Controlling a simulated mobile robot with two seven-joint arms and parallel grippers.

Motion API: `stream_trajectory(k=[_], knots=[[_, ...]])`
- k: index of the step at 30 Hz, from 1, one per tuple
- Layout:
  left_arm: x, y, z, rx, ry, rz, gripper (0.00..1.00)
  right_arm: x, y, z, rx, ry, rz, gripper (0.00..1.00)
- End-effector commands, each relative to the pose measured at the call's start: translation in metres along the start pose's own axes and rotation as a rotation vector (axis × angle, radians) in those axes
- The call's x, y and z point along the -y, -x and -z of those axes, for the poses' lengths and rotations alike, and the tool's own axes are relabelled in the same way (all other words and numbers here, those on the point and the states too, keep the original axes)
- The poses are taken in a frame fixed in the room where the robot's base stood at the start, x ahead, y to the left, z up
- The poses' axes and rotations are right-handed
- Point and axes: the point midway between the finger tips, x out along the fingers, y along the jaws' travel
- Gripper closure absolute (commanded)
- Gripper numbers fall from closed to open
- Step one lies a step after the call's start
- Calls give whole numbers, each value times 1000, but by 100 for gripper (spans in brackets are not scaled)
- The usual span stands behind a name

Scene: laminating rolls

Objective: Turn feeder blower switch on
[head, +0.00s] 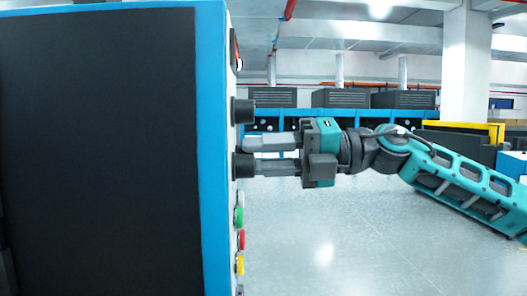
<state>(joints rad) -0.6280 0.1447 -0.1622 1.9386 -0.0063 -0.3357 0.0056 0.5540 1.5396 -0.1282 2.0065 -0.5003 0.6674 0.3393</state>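A blue and black machine cabinet (212,150) fills the left of the head view, its control face seen nearly edge-on. Two black knobs stick out from that face, an upper one (243,111) and a lower one (243,166). No labels are readable, so I cannot tell which control is the feeder blower switch. My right gripper (249,157) points left at the panel. Its two fingers are apart, with a visible gap between them. My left gripper is not in view.
Below the knobs are green (239,216), red (241,240) and yellow (240,264) buttons, seen from the side. A blue-framed machine with dark boxes (340,98) stands behind. The grey floor (330,235) right of the cabinet is clear.

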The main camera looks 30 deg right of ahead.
Motion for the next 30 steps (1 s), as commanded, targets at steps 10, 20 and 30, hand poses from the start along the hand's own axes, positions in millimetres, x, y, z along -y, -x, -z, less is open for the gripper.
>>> stream_trajectory(k=[10,20,30], knots=[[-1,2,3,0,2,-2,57,0,0,0,-2,-66,0,100],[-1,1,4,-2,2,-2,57,0,0,0,-3,-68,0,100],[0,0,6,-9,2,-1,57,0,0,0,-3,-66,0,44]])
